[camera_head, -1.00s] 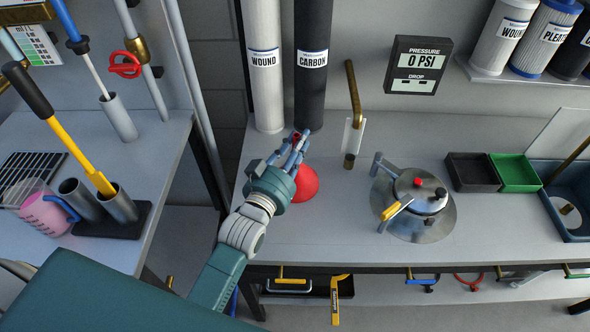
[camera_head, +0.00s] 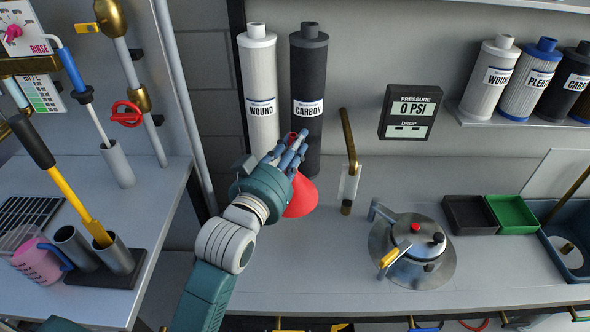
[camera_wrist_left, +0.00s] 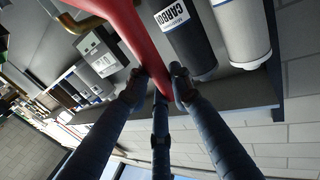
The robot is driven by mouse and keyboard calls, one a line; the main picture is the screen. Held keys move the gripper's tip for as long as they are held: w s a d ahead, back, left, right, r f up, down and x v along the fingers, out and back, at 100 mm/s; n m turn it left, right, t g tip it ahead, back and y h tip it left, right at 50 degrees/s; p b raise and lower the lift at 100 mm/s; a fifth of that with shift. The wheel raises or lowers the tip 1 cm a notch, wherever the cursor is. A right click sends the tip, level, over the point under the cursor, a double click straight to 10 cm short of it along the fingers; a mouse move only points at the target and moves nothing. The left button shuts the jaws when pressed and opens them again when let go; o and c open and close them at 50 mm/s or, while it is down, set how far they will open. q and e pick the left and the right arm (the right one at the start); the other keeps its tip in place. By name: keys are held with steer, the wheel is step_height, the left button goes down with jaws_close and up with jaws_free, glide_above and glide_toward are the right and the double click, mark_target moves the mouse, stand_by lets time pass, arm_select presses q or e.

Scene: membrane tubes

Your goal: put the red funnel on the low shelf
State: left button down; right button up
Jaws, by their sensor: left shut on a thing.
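The red funnel (camera_head: 303,196) is held in my left gripper (camera_head: 291,148) above the bench, in front of the wound and carbon cartridges. My gripper's fingers hide part of it in the head view. In the left wrist view the red funnel (camera_wrist_left: 132,32) runs down between the fingertips of my left gripper (camera_wrist_left: 157,88), which are closed on its narrow part. The low shelf is not clearly identifiable; a wall shelf (camera_head: 470,118) with several cartridges is at the upper right. My right gripper is not in view.
A white wound cartridge (camera_head: 260,75) and a dark carbon cartridge (camera_head: 308,75) stand behind the gripper. A brass-handled tap (camera_head: 348,160) and a steel pressure pot (camera_head: 412,250) are to the right. Black (camera_head: 470,215) and green (camera_head: 513,214) bins stand farther right. The bench front is clear.

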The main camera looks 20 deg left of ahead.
arm_select(q)
step_height(320, 180, up, 6)
steer(key=shift+f, duration=0.1)
